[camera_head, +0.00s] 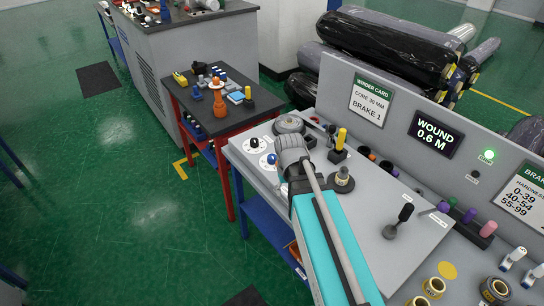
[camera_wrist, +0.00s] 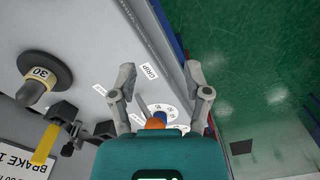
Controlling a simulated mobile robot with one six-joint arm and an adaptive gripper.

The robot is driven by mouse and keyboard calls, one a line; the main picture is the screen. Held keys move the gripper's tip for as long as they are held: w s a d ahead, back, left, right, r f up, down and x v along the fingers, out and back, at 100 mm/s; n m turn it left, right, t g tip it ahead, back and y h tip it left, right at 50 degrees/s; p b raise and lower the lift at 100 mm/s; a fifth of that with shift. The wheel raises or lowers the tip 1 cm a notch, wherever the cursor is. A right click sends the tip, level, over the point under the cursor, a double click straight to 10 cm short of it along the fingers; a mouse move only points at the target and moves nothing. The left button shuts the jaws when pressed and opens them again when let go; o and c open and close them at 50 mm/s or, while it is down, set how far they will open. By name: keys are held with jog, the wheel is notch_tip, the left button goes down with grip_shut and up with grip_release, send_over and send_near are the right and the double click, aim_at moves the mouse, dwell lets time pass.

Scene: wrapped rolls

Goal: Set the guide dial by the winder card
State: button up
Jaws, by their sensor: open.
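The winder card (camera_head: 368,100) stands on the panel's back wall and reads core 30 mm, brake 1. Two white dials lie at the panel's left end, one with a black knob (camera_head: 254,142), one with a blue knob (camera_head: 271,159); I cannot read which is the guide dial. My gripper (camera_head: 285,168) is at that end, its fingertips partly hidden by the arm. In the wrist view my gripper (camera_wrist: 159,72) is open, nothing between its fingertips. A numbered white dial (camera_wrist: 173,113) shows beyond the fingers, partly hidden by my gripper's body, with blue and orange parts near it.
A knob marked 30 (camera_wrist: 40,75) stands on the panel beside a yellow-handled lever (camera_head: 341,138). A black-knobbed lever (camera_head: 404,213) stands further right. A display (camera_head: 435,134) reads wound 0.6 m. A red-framed table (camera_head: 262,103) with small parts stands left; green floor is open beyond.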

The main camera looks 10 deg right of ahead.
aim_at(272, 156)
jog(key=shift+o, duration=1.2)
jog(key=w+r+n+p, duration=0.3)
jog(key=w, duration=2.4)
jog(key=shift+w+d, duration=0.2)
jog(key=shift+w, duration=0.15)
jog(key=shift+r, duration=0.1)
jog(key=shift+f+b, duration=0.25)
jog(key=shift+b, duration=0.05)
notch_tip(272, 156, down, 13)
jog(key=b, duration=1.3)
jog(key=shift+f, duration=0.15)
jog(key=shift+s, duration=0.1)
jog(key=c, duration=1.1)
